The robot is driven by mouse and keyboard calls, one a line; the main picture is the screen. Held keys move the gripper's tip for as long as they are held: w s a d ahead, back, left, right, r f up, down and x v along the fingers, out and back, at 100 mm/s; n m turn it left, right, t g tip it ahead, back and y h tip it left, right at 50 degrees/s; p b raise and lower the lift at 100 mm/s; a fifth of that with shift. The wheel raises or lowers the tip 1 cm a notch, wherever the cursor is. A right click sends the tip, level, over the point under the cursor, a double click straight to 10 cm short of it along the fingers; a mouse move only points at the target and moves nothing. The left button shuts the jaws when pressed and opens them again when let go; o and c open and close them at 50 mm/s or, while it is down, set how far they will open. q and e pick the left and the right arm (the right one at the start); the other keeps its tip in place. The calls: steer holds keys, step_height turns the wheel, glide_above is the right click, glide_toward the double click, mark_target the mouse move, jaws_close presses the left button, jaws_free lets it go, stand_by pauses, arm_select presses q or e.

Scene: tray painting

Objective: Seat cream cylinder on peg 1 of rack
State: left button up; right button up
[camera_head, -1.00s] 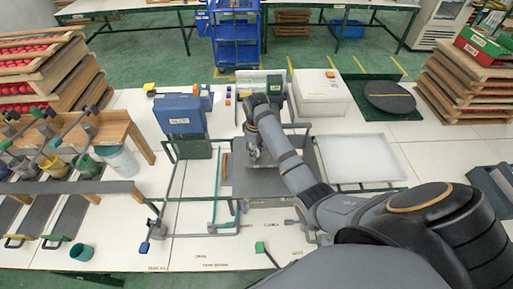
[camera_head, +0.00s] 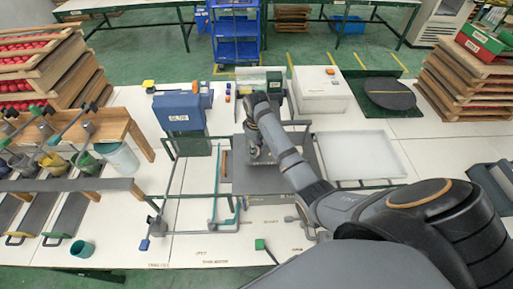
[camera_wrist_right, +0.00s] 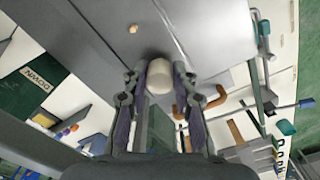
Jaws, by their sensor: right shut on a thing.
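My right gripper (camera_wrist_right: 160,84) is shut on the cream cylinder (camera_wrist_right: 159,74), which shows between its fingertips in the wrist view. In the head view my right gripper (camera_head: 262,156) is over the dark grey plate (camera_head: 240,182) in the middle of the table, and the cylinder is too small or hidden to make out. In the wrist view the cylinder appears against a grey surface (camera_wrist_right: 100,60); I cannot tell whether it touches. I cannot identify the rack or peg 1 with certainty. My left gripper is not in view.
A blue box (camera_head: 180,113) stands behind and left of the plate. A shallow white tray (camera_head: 358,157) lies to the right. A teal-green rod frame (camera_head: 216,185) lies left of the plate. Wooden tray stacks (camera_head: 462,85) stand at the right.

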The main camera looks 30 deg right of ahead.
steer(key=shift+s+a+f, duration=0.15)
steer(key=shift+f, duration=0.55)
stand_by(0.4)
steer(key=o, duration=1.5)
steer(key=shift+c, duration=0.2)
steer(key=shift+r, duration=0.1)
steer(key=shift+w+r, duration=0.2)
steer(key=shift+r, duration=2.2)
steer(key=shift+s+r, duration=0.1)
steer(key=shift+r, duration=0.75)
